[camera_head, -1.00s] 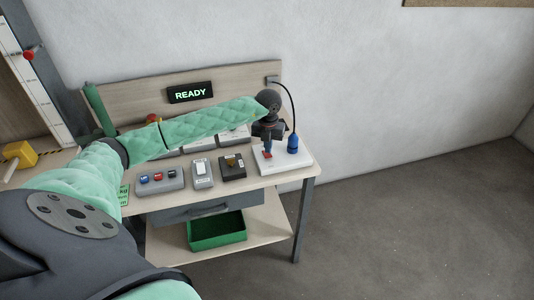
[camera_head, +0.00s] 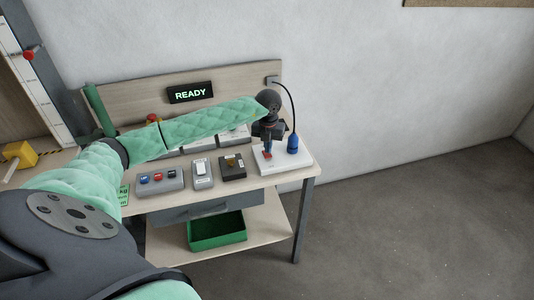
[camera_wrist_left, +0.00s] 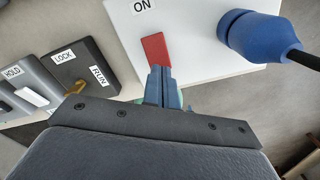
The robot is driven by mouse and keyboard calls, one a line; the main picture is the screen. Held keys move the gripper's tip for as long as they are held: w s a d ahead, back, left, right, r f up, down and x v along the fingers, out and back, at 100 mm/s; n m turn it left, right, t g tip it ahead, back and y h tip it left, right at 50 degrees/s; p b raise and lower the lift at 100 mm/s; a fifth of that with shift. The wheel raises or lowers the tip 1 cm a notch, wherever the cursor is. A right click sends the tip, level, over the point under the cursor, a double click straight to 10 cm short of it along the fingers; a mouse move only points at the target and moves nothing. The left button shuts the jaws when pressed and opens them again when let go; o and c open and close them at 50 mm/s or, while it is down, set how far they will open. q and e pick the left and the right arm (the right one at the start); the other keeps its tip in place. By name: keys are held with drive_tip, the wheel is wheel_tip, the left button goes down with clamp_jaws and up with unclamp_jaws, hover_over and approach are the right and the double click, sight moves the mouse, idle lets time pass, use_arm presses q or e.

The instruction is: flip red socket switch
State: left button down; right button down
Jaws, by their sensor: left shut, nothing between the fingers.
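The red socket switch (camera_wrist_left: 156,49) is a flat red rocker on a white socket block (camera_wrist_left: 190,45), below an "ON" label, in the left wrist view. It also shows in the head view (camera_head: 267,156), partly hidden by my gripper. My left gripper (camera_wrist_left: 160,72) is shut and empty, with its blue-grey fingertips at the near end of the red switch. They overlap its edge in the picture; I cannot tell whether they touch. In the head view, the left gripper (camera_head: 266,149) points down over the white block. My right gripper is not in view.
A blue plug (camera_head: 293,143) with a black cable stands in the block's right side. Left of it are a dark LOCK/RUN key box (camera_head: 233,169), a grey switch box (camera_head: 202,175) and a button box (camera_head: 160,182). A screen (camera_head: 190,92) reads READY. A green bin (camera_head: 218,238) sits below.

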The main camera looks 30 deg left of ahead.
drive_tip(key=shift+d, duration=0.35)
use_arm(q)
drive_tip(key=shift+f, duration=0.1)
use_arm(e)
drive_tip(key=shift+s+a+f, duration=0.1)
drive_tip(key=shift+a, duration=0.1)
use_arm(q)
drive_tip(key=shift+f, duration=0.25)
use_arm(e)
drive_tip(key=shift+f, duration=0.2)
use_arm(q)
drive_tip(key=shift+f+b, duration=0.7)
drive_tip(key=shift+b, duration=0.1)
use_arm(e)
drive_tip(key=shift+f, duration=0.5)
use_arm(q)
drive_tip(key=shift+s+r, duration=0.1)
drive_tip(key=shift+r, duration=0.6)
drive_tip(key=shift+r+p, duration=0.95)
drive_tip(key=shift+r, duration=1.9)
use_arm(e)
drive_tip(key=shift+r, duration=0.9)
